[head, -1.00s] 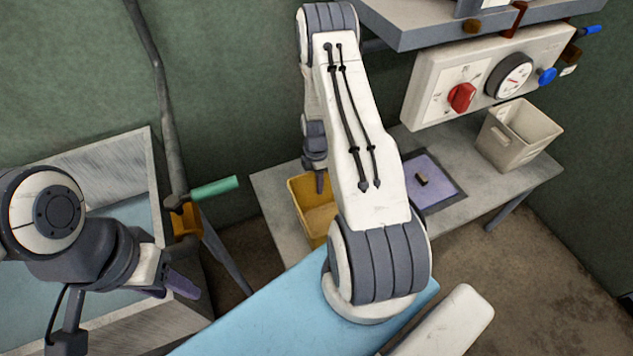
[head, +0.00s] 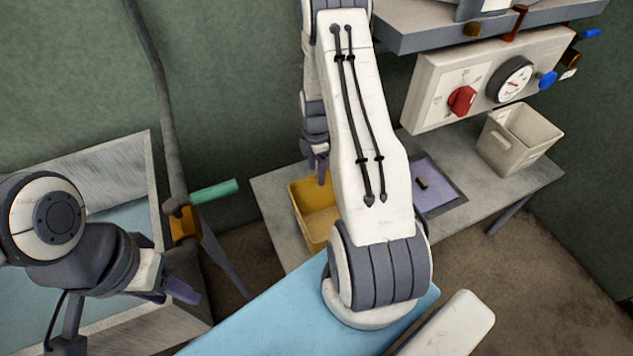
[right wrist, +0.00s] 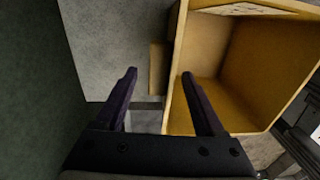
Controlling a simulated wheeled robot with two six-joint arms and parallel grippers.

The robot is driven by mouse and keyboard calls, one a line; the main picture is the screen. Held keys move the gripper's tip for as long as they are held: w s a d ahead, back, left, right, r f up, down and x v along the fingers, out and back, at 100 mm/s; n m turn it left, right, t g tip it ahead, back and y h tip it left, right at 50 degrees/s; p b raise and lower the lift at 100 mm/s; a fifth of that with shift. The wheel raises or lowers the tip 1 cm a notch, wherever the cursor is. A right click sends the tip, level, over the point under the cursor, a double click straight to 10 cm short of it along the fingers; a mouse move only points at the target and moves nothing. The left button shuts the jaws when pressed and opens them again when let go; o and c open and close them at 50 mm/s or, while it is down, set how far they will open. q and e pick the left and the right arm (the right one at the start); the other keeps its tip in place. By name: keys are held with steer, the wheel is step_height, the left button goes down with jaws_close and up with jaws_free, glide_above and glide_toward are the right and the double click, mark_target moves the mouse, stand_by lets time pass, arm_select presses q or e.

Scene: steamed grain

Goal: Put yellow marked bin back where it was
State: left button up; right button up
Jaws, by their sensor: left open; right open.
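The yellow bin (head: 312,225) stands on the grey table, left of the middle in the head view, partly covered by my right arm. In the right wrist view the open, empty bin (right wrist: 240,50) fills the right side, with a pale label on its far wall. My right gripper (head: 321,172) is open at the bin; its fingers (right wrist: 160,85) show close up in the wrist view. One finger overlaps the bin's inside and the other is outside its left wall; I cannot tell whether they touch it. My left gripper (head: 172,292) is open and empty at the lower left.
A beige bin (head: 518,140) stands at the table's right end. A purple mat (head: 440,200) with a small dark block (head: 422,183) lies between the bins. A panel with a red knob (head: 462,100) and a gauge hangs above. A metal sink-like basin (head: 110,165) is at left.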

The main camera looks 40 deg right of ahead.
steer(key=shift+w+r, duration=0.15)
steer(key=shift+r, duration=2.15)
